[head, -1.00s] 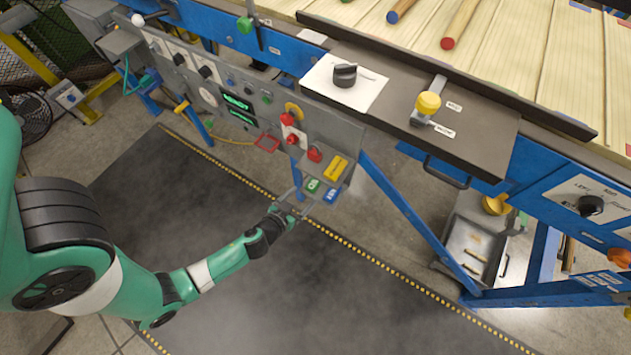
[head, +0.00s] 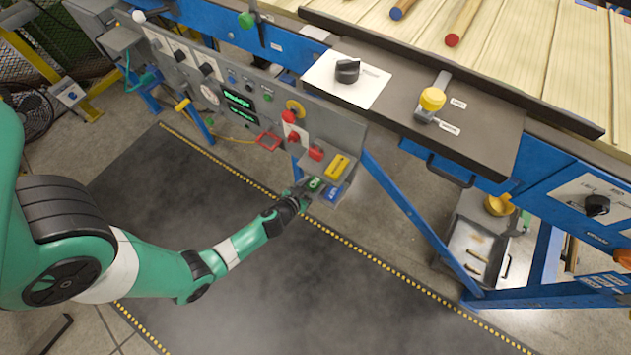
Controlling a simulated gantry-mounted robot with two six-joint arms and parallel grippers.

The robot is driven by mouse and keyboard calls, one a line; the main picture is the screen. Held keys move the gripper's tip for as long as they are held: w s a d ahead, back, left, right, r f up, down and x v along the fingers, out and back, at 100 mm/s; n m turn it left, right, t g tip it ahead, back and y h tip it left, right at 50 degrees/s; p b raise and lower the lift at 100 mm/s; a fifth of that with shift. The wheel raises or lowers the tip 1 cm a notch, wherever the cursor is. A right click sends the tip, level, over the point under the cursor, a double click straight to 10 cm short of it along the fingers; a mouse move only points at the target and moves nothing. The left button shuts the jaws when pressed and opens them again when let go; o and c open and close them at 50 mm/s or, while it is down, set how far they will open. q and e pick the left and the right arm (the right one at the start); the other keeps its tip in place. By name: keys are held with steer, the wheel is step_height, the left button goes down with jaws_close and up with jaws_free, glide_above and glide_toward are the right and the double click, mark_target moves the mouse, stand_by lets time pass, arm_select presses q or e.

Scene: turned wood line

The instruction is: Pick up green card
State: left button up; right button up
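The small green card (head: 315,184) lies on the grey shelf at the lower right end of the control panel, beside a blue card (head: 332,194) and below a yellow one (head: 337,166). My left gripper (head: 307,187) reaches in from the left, with its fingertips at the green card's near left edge. The fingers are small and dark here, and I cannot tell whether they are closed on the card. My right gripper is not in view.
A blue slanted table leg (head: 410,215) stands to the right. The dark floor mat (head: 280,290) is clear.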

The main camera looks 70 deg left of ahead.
mark_target(312, 186)
arm_select(q)
jaws_close()
step_height(312, 186, up, 4)
steer(key=p, duration=0.3)
steer(key=shift+r+p, duration=0.1)
steer(key=shift+p, duration=0.25)
steer(key=r+p+v, duration=0.1)
steer(key=p+v, duration=0.1)
steer(key=v, duration=1.4)
